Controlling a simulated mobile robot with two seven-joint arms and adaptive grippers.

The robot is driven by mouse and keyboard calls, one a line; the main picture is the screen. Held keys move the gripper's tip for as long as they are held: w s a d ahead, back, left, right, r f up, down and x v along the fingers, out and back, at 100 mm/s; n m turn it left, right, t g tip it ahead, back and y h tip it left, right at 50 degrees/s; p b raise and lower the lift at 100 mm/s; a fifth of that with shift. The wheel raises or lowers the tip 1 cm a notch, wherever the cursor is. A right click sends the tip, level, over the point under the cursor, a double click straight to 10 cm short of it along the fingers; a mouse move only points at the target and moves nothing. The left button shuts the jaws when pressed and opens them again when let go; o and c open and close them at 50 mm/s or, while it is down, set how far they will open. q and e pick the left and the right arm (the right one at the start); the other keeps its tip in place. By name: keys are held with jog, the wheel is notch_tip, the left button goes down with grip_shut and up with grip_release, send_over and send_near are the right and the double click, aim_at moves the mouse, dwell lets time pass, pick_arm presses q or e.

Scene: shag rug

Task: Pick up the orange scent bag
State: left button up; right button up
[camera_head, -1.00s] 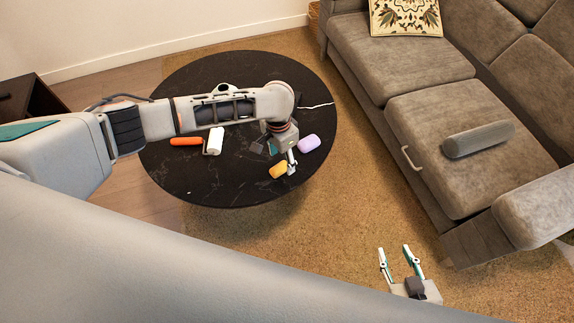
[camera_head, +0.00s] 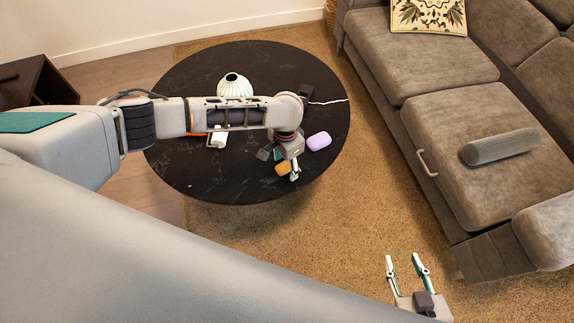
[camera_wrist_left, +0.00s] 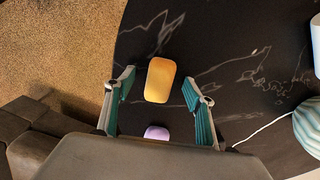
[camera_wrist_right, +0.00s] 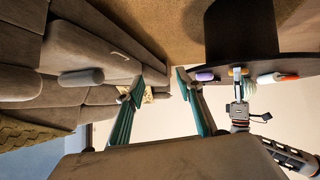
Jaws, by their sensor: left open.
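The orange scent bag (camera_head: 282,168) lies on the black round table (camera_head: 215,180), near its front right edge. My left gripper (camera_head: 288,172) is open over the bag and partly hides it in the head view. In the left wrist view the bag (camera_wrist_left: 164,80) shows whole, between and slightly ahead of the two open fingers (camera_wrist_left: 158,88), with a gap on each side. The fingers do not visibly touch it. My right gripper (camera_head: 404,260) is open and empty, away from the table, above the rug side near the sofa.
A lilac rounded object (camera_head: 319,141) lies close to the bag. A ribbed pale vase (camera_head: 235,86), a white roller (camera_head: 218,139) and an orange-red item (camera_head: 198,134) are partly behind my left arm. A white cable (camera_head: 328,102) crosses the table edge. A grey sofa (camera_head: 440,110) stands right.

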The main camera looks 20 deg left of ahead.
pick_arm(q)
jog(key=shift+r, duration=0.15)
jog(key=c, duration=1.1)
jog(key=shift+r, duration=0.1)
